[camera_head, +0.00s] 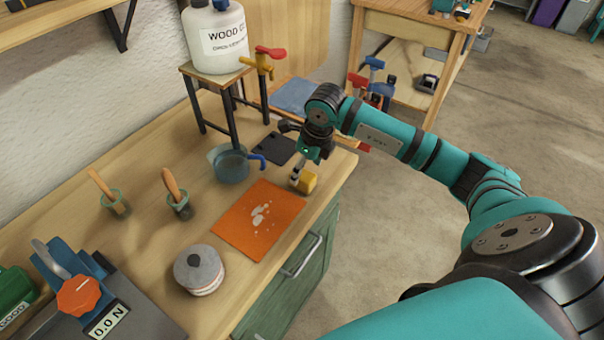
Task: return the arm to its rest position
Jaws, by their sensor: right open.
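My right arm (385,140) reaches in from the right over the workbench (130,240). My right gripper (299,174) points down near the bench's right edge, its jaws open. A small yellow block (307,182) is right at its fingertips; I cannot tell whether they touch. An orange mat (250,232) with pale spots lies just in front and to the left of the gripper. My left gripper is not in view.
A blue-grey pot (231,166) and a dark plate (279,148) are left of the gripper. A white jug (215,42) stands on a small raised stand.

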